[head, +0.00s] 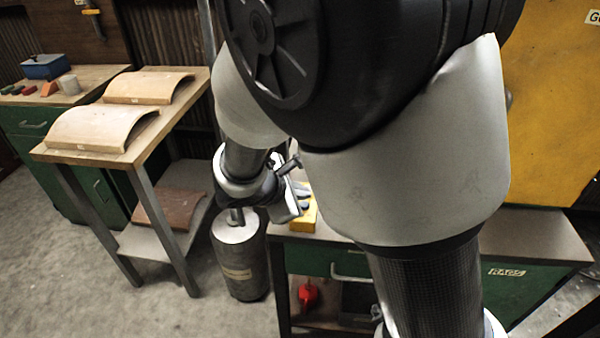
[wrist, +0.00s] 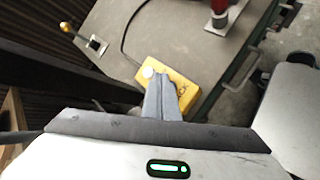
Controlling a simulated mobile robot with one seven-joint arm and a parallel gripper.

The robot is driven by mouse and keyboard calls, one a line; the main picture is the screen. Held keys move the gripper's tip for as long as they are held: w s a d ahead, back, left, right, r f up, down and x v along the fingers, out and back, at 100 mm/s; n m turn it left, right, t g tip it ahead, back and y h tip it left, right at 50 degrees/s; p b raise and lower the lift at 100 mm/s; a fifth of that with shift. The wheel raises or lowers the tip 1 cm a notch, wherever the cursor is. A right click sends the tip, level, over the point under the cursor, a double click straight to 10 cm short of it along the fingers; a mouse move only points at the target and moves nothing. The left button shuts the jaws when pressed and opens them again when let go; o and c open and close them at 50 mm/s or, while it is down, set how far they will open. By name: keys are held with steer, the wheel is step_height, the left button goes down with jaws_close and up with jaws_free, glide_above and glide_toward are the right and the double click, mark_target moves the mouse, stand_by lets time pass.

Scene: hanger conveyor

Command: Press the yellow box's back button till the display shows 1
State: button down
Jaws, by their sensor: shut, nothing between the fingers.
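The yellow box (wrist: 186,97) lies on the grey bench top (wrist: 170,28) in the wrist view, and my gripper's fingers cover part of it. A pale round button (wrist: 148,72) shows at its far left end, just beyond the fingertips. My gripper (wrist: 162,78) is shut and empty, its tips over the box; I cannot tell whether they touch it. In the head view the yellow box (head: 306,217) is partly hidden behind my gripper (head: 303,190). No display or digit can be read in either view.
A black cable (wrist: 125,40) runs across the bench. A red and grey object (wrist: 218,14) stands near the bench edge, and a yellow-knobbed lever (wrist: 67,27) stands at the far left. A grey cylinder (head: 240,262) and a table with curved panels (head: 104,126) stand left of the bench.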

steer(key=shift+f, duration=0.1)
stand_by(0.7)
steer(key=shift+f+b, duration=0.35)
steer(key=shift+b, duration=0.2)
